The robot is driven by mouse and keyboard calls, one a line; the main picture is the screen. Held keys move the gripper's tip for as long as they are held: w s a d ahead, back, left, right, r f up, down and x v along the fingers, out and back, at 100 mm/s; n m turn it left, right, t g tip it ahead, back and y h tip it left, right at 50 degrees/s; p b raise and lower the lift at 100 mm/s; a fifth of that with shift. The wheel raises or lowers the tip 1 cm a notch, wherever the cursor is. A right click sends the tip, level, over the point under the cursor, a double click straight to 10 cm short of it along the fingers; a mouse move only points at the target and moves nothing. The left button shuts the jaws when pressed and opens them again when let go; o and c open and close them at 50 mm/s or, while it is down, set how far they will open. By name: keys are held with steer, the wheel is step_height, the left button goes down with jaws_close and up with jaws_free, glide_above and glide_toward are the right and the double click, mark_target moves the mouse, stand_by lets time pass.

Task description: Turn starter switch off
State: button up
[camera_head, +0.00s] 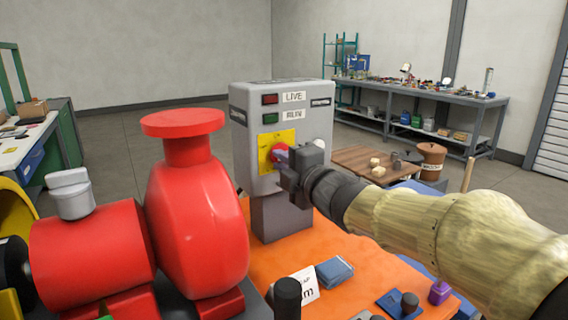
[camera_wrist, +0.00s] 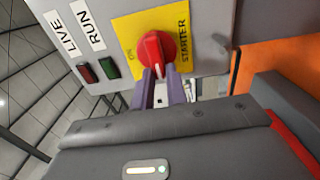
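The red starter switch (camera_head: 279,153) sits on a yellow plate (camera_head: 268,142) on the front of a grey control box (camera_head: 247,120). The wrist view shows the red knob (camera_wrist: 153,50) with "ON" on one side and "STARTER" on the other. My gripper (camera_head: 284,158) is at the knob. Its two purple-grey fingers (camera_wrist: 162,82) are close together, one on each side of the knob's near end. They appear shut on it, though their contact is partly hidden.
A red lamp (camera_head: 270,99) marked LIVE and a green lamp (camera_head: 271,118) marked RUN are above the switch. A large red pump (camera_head: 200,220) stands left of the box. An orange surface (camera_head: 265,270) below holds a blue pad (camera_head: 334,271) and small parts.

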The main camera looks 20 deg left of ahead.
steer(key=o, duration=0.4)
steer(key=shift+o, duration=0.2)
steer(key=p+v, duration=0.1)
steer(key=v, duration=1.6)
steer(key=shift+s+p, duration=0.3)
steer(key=shift+d, duration=0.1)
